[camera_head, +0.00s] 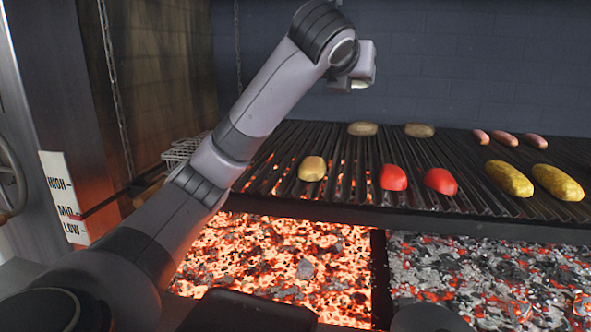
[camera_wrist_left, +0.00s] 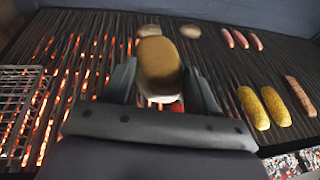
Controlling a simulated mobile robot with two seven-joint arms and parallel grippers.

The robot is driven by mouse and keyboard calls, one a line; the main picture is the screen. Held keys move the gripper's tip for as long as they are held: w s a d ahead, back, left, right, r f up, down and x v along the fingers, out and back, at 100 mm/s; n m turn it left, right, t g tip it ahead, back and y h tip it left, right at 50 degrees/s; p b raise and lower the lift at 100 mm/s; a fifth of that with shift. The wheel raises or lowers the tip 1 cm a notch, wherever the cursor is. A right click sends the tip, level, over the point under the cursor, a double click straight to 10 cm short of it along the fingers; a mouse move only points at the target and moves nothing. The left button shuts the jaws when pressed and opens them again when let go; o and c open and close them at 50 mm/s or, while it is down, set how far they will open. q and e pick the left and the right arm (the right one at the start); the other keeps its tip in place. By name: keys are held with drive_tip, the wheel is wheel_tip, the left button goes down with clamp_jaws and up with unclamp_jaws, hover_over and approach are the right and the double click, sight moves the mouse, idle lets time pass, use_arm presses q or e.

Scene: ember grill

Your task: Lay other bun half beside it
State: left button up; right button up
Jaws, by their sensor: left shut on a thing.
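In the left wrist view my left gripper (camera_wrist_left: 160,88) is shut on a tan, rounded bun half (camera_wrist_left: 158,60), held between its two dark fingers. A paler edge (camera_wrist_left: 166,101) shows just below the held bun half, and I cannot tell for sure what it belongs to. In the head view one tan bun half (camera_head: 312,169) lies on the front left of the grill grate (camera_head: 345,190), left of two red pieces (camera_head: 393,178). My left arm crosses that view, and its fingers and the held bun half cannot be made out there. My right gripper is not in view.
Two brown patties (camera_head: 362,129) lie at the back of the grate. Several sausages (camera_head: 505,139) and two yellow corn cobs (camera_head: 510,179) lie on the right. Glowing coals (camera_head: 280,260) are below. A wire basket (camera_wrist_left: 20,100) is at the left. Grate left of the red pieces is mostly bare.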

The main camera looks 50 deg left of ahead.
use_arm(q)
drive_tip(key=shift+w+a+r, duration=0.1)
drive_tip(key=shift+w+r, duration=0.15)
drive_tip(key=shift+r, duration=0.05)
drive_tip(key=shift+w, duration=0.2)
drive_tip(key=b, duration=0.6)
hover_over(346, 183)
wheel_tip(346, 183, down, 15)
drive_tip(key=shift+f, duration=0.1)
drive_tip(key=shift+f+b, duration=0.6)
drive_tip(key=shift+f, duration=1.7)
drive_tip(key=shift+r, duration=0.15)
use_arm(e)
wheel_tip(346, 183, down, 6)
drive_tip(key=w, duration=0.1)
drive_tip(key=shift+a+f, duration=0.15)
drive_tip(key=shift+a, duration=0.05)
use_arm(q)
drive_tip(key=shift+f, duration=0.2)
drive_tip(key=o, duration=1)
